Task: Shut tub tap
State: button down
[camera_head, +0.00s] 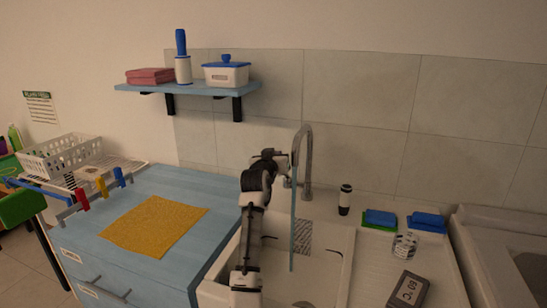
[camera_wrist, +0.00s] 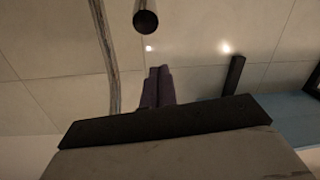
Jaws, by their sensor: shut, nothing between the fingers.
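The tub tap (camera_head: 308,158) is a tall arched grey metal pipe at the back of the white sink tub (camera_head: 343,278). A thin bluish stream of water (camera_head: 292,230) falls from its spout into the tub. My gripper (camera_head: 284,160) is at the left of the tap, near the spout and stream; whether it touches the tap I cannot tell. In the wrist view its dark fingers (camera_wrist: 158,84) are together and empty. The tap's curved pipe (camera_wrist: 107,55) runs along their left there. A dark round-ended part (camera_wrist: 146,22) shows beyond the fingertips; I cannot tell what it is.
A blue shelf (camera_head: 190,88) hangs above left. A yellow cloth (camera_head: 153,223) lies on the blue counter (camera_head: 190,183).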

jog(key=shift+p+x, duration=0.45)
jog(key=shift+x, duration=0.65)
jog(key=shift+s+f+p, duration=0.25)
jog(key=shift+s+f, duration=0.05)
jog(key=shift+f, duration=0.25)
jog(key=shift+s+f+p, duration=0.2)
jog(key=shift+s+f, duration=0.1)
jog(key=shift+f, duration=0.25)
jog(key=shift+s+d+f, duration=0.15)
jog(key=shift+s+f, duration=0.15)
jog(key=shift+f, duration=0.35)
